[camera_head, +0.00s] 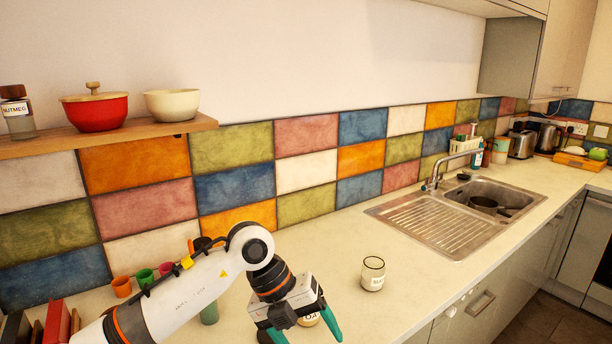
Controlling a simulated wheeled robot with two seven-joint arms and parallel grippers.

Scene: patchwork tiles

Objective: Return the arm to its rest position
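My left arm comes in from the lower left, stretched over the worktop (400,245). Its gripper (304,331) points down near the bottom edge, with its two teal fingers apart. A small labelled jar (309,321) shows partly between and behind the fingers; the gripper hides much of it, and I see no finger closed on it. The fingertips are near or past the lower picture edge. My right gripper is not in view.
A labelled glass jar (372,275) stands right of the gripper. Several coloured cups (122,287) and a green container (209,313) are near my arm. A wooden shelf (180,127) holds a red pot (95,110). The sink (440,232) is further right.

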